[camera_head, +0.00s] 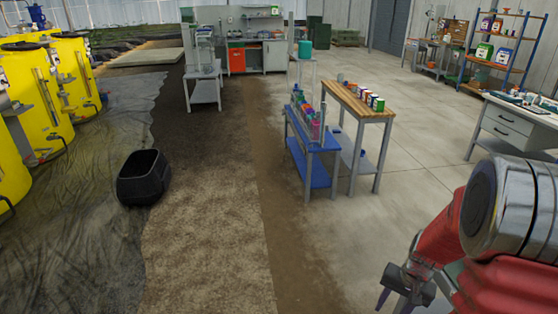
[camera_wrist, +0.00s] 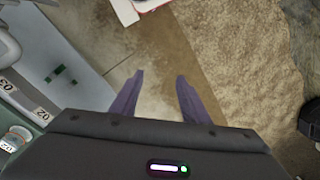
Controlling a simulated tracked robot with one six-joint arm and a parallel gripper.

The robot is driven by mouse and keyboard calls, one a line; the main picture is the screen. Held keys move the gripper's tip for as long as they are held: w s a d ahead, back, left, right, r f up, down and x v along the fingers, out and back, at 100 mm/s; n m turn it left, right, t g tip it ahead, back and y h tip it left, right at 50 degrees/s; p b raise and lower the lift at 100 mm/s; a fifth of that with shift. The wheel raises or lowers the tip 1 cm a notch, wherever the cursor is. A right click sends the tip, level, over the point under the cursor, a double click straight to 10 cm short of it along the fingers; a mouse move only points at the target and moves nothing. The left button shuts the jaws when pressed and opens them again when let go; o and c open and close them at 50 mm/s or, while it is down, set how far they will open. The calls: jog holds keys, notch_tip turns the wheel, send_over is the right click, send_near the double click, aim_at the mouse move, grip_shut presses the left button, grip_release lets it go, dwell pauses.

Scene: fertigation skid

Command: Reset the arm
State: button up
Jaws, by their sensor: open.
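My gripper (camera_head: 405,288) shows at the lower right of the head view, at the end of my red and silver arm. In the wrist view my gripper (camera_wrist: 158,88) has its two purple fingers apart with nothing between them. It points down toward bare floor, and no object touches the fingers. The arm is bent, with the forearm close to the head camera at the right edge.
A wooden-topped table (camera_head: 357,103) with several cans and a blue rack (camera_head: 316,145) with bottles stand ahead. A white workbench (camera_head: 515,125) is at right. A black tub (camera_head: 142,178) and yellow tanks (camera_head: 45,85) are at left. The middle floor is clear.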

jog(key=s+a+r+n+t, duration=0.1)
jog(key=s+a+r+n, duration=0.1)
jog(key=s+a+r, duration=0.3)
jog(key=s+a+r+n+t, duration=0.2)
jog(key=s+a+r, duration=0.3)
jog(key=r, duration=0.9)
jog(key=s+a+r+n+t+h, duration=0.1)
jog(key=s+a+r, duration=0.3)
jog(key=r, duration=0.5)
jog(key=shift+s+a+r+n+t, duration=0.25)
jog(key=shift+s+a+n+t, duration=0.15)
jog(key=shift+a+n+t, duration=0.4)
jog(key=shift+a, duration=0.15)
jog(key=shift+c, duration=1.4)
